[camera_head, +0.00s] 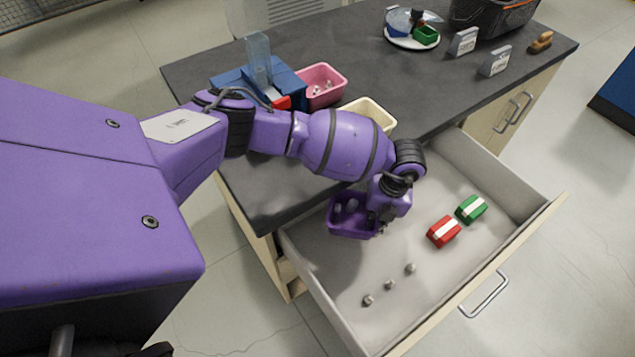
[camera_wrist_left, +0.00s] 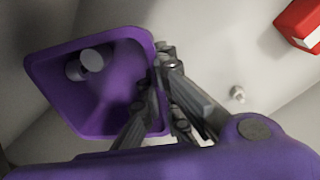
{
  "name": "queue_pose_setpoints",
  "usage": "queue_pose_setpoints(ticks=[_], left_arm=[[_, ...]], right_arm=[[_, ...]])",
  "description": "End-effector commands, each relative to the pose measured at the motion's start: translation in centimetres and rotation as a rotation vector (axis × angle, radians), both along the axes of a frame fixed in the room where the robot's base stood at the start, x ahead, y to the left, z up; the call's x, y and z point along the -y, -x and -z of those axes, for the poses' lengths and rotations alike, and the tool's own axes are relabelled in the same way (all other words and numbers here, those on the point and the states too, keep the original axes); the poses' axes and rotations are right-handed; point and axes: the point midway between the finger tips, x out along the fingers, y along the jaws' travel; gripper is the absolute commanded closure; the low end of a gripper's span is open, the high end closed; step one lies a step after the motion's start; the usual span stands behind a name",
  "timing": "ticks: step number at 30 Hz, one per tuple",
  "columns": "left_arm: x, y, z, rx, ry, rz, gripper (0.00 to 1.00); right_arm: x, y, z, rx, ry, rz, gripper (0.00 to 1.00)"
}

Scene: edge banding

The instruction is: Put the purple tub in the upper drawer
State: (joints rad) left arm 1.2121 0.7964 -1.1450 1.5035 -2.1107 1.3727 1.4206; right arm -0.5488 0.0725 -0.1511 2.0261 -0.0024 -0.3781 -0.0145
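My left gripper (camera_head: 378,216) reaches down at the tub's right side. In the left wrist view, the fingers (camera_wrist_left: 163,75) straddle the wall of the tub (camera_wrist_left: 90,105) and look shut on it. The tub looks slightly tilted; whether its base touches the drawer floor cannot be told. My right gripper is not in view.
In the drawer lie a red block (camera_head: 443,232), a green block (camera_head: 471,209) and 3 small metal pieces (camera_head: 390,285). The drawer's middle is clear. On the tabletop (camera_head: 375,75) are a pink tub (camera_head: 326,75), a cream tub (camera_head: 375,108) and a blue box (camera_head: 285,75).

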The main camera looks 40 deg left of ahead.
Motion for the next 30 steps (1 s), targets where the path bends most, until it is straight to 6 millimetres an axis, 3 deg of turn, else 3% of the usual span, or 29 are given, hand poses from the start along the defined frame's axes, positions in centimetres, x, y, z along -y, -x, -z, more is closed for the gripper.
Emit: queue_pose_setpoints(ticks=[8, 20, 26, 30], left_arm=[[0.0, 0.0, 4.1, 0.000, -0.001, 0.000, 1.00], [0.0, -0.1, 4.6, 0.002, 0.000, 0.000, 1.00], [0.1, -0.1, 4.6, 0.002, 0.000, 0.001, 0.77], [0.1, -0.1, 4.5, 0.003, 0.000, 0.001, 0.77]], right_arm=[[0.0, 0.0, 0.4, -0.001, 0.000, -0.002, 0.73], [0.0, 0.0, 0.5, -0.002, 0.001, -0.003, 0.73], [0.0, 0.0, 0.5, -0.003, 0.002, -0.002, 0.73], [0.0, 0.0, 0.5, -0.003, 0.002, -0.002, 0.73]])
